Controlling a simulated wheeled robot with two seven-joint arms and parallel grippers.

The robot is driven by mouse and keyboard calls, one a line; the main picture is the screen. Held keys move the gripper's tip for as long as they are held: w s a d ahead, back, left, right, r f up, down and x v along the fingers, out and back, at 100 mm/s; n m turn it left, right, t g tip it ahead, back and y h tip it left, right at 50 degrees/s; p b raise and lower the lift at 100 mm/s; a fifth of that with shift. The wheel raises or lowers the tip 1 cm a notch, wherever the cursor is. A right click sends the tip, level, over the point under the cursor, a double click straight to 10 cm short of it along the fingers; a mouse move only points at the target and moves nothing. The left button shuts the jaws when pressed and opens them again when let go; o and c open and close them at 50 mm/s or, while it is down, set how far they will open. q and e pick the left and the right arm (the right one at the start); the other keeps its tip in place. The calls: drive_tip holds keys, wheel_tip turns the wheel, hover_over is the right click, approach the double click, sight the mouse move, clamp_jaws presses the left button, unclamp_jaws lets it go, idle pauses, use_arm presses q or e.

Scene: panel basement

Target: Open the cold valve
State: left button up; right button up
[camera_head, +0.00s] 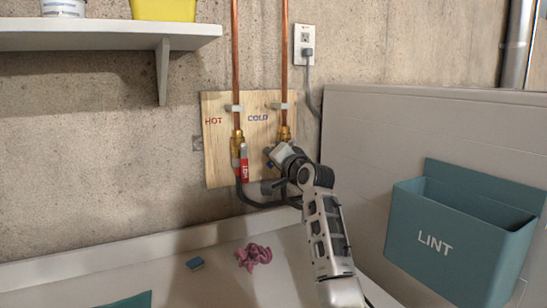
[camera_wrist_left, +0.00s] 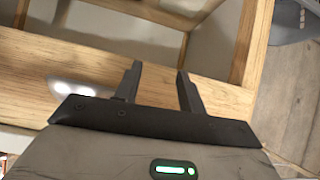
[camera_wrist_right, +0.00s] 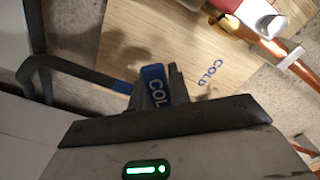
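My left gripper (camera_wrist_left: 160,88) is empty, fingers apart, over wooden framing in the left wrist view.
The hot valve's red handle (camera_head: 244,165) hangs down just left of my right gripper. Dark hoses run below both valves. A teal lint bin (camera_head: 455,240) stands at right, and a shelf (camera_head: 100,35) juts out upper left.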

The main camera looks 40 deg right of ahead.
use_arm(q)
drive_tip(key=shift+f, duration=0.1)
use_arm(e)
drive_tip(key=o, duration=0.4)
drive_tip(key=shift+s, duration=0.1)
use_arm(q)
drive_tip(key=r+p, duration=0.1)
drive_tip(key=p, duration=0.2)
drive_tip(key=shift+a+r, duration=0.25)
drive_tip(key=shift+r, duration=0.1)
use_arm(e)
drive_tip(key=v, duration=1.5)
drive_tip(key=shift+s+a, duration=0.1)
drive_tip(key=shift+s, duration=0.25)
